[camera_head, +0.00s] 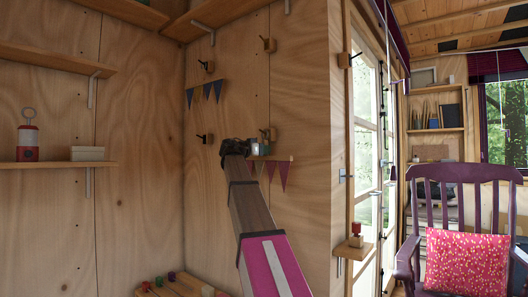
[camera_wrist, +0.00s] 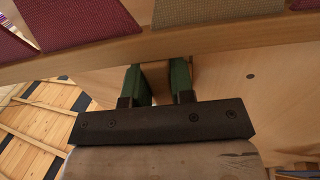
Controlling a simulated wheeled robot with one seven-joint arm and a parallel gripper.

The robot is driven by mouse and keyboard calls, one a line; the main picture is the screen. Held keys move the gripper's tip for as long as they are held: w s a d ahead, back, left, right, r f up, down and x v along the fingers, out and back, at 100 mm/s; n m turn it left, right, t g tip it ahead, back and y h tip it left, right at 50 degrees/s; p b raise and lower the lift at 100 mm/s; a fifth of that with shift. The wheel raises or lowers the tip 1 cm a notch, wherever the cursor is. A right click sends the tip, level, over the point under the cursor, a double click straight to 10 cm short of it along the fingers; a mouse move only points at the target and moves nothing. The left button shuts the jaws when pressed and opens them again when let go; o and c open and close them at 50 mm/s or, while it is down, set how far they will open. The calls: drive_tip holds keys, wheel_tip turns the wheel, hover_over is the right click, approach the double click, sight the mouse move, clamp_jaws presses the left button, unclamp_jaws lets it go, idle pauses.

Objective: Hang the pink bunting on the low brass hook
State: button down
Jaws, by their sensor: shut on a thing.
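The pink bunting (camera_head: 283,174) hangs at my gripper (camera_head: 254,150) in the head view, a pale bar with small pink and beige flags. In the wrist view the bar of the bunting (camera_wrist: 215,40) runs across the top, and my gripper's green fingers (camera_wrist: 158,72) reach up to it, shut on it. The low brass hook (camera_head: 268,132) is on a wooden block on the wall, just above and beside my gripper. I cannot tell whether the bunting touches the hook. Any hanging loop is hidden.
A high brass hook (camera_head: 268,45) is above. A shelf (camera_head: 55,164) holds a red lantern (camera_head: 28,140). A purple chair (camera_head: 462,172) stands at right.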

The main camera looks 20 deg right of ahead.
drive_tip(key=c, duration=0.9)
unclamp_jaws()
